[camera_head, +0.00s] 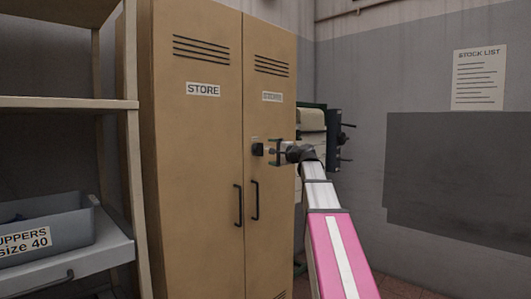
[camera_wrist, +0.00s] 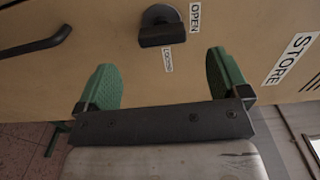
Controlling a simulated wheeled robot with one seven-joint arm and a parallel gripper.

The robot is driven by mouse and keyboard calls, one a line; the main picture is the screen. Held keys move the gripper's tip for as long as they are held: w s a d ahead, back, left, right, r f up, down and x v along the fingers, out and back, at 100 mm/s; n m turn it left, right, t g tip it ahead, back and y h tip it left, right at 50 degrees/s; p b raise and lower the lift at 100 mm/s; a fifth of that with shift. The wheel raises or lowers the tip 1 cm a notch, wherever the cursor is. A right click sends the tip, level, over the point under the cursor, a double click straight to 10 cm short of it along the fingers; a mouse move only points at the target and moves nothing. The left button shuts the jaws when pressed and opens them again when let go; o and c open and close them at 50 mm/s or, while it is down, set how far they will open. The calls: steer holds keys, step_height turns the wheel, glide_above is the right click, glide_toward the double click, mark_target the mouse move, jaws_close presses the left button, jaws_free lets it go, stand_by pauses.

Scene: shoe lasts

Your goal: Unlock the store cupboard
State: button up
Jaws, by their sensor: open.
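The tan store cupboard (camera_head: 198,130) has two doors, both closed, with a "STORE" label (camera_head: 203,89) on the left one. A small dark lock knob (camera_head: 257,149) is on the right door, above its handle. In the wrist view the knob (camera_wrist: 162,27) is a round disc with a dark grip bar. An "OPEN" label (camera_wrist: 195,17) and a "LOCKED" label (camera_wrist: 167,60) are beside it. My gripper (camera_head: 272,151) is open and empty, close in front of the knob. In the wrist view its green fingers (camera_wrist: 164,80) are spread wide, with the knob ahead and apart from them.
Dark door handles (camera_head: 238,205) (camera_head: 255,200) stand out below the knob. A shelf rack (camera_head: 68,102) with a grey bin (camera_head: 60,238) is at the left. A dark-green and cream machine (camera_head: 313,125) stands behind my gripper, right of the cupboard. A stock list (camera_head: 478,78) hangs on the wall.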

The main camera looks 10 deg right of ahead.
steer(key=shift+v, duration=1.2)
steer(key=s+a+f+n+g+h, duration=0.2)
steer(key=s+f+g, duration=0.1)
steer(key=f, duration=0.9)
steer(key=s+a+f+n+g+h, duration=0.1)
steer(key=s+a+f+g, duration=0.1)
steer(key=f, duration=1.1)
steer(key=s+a+f+n+g+h, duration=0.2)
steer(key=s+f+g, duration=0.1)
steer(key=f, duration=0.9)
steer(key=s+f+n+g+h, duration=0.5)
steer(key=s+f, duration=1.5)
steer(key=f, duration=0.4)
steer(key=shift+s+d+f+n+g+h, duration=0.25)
steer(key=shift+d+f+n+g+h, duration=0.05)
steer(key=shift+g, duration=0.5)
